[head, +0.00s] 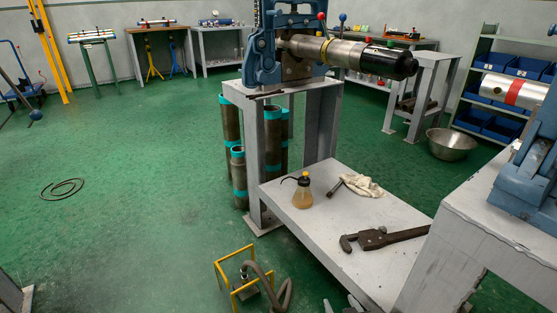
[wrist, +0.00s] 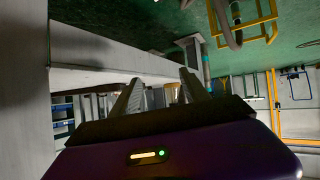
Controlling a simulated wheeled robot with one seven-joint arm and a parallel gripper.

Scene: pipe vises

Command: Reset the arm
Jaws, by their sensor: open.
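My gripper (wrist: 160,92) shows in the wrist view with its two fingers apart and nothing between them. It is open and empty. A grey bench leg or panel fills the left side of that view, and a grey surface (wrist: 85,48) lies close beyond the fingers. The fingers do not appear to touch it. My arm and gripper do not show in the head view.
A low grey bench (head: 315,228) holds an oil can (head: 302,190), a rag (head: 362,186) and a pipe wrench (head: 385,238). A blue vise (head: 262,60) grips a pipe (head: 340,52). A yellow frame (head: 236,270) stands on the floor. Green floor at left is mostly clear.

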